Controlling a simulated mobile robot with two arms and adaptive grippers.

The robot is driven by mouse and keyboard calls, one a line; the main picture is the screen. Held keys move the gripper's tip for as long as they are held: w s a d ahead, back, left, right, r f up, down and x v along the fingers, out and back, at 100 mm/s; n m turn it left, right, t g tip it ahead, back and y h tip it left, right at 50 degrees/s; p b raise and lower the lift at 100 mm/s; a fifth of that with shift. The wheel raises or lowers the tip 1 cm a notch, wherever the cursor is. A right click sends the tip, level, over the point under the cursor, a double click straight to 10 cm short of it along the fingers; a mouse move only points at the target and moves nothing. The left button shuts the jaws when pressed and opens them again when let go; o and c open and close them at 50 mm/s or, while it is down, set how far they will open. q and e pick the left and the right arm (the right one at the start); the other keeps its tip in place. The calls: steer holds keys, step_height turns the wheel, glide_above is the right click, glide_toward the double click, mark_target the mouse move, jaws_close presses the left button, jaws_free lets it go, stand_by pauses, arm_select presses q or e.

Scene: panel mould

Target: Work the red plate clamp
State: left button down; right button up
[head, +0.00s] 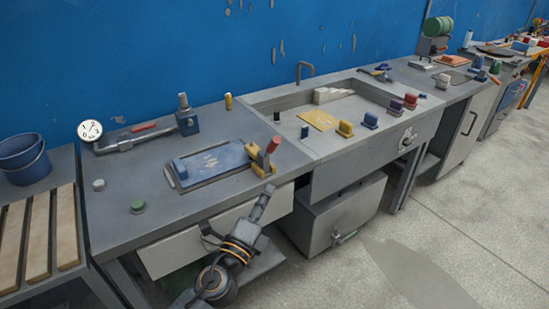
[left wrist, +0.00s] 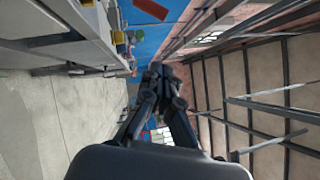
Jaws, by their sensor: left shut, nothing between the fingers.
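The red plate clamp (head: 267,157) is at the right front corner of the blue plate (head: 212,164) on the grey bench. It has a yellow body and a red handle that stands up, tilted to the right. My left gripper (head: 269,188) is just in front of and below the clamp, by the bench's front edge, pointing up toward it. In the left wrist view my left gripper (left wrist: 158,68) is shut, with nothing between its fingers. In the head view it looks apart from the clamp, though the exact gap is hard to judge. My right gripper is not in view.
A green button (head: 138,207) and a white knob (head: 99,185) are on the bench to the left. A pipe with a red lever (head: 143,127) and a gauge (head: 90,131) are behind. A sink-like tray (head: 262,97) is to the right. A drawer front (head: 200,240) is below.

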mark_target(271, 149)
arm_select(q)
steer(key=w+a+p+x, duration=0.1)
steer(key=a+x, duration=0.1)
steer(key=x, duration=1)
steer(key=shift+a+r, duration=0.25)
steer(key=shift+r, duration=0.1)
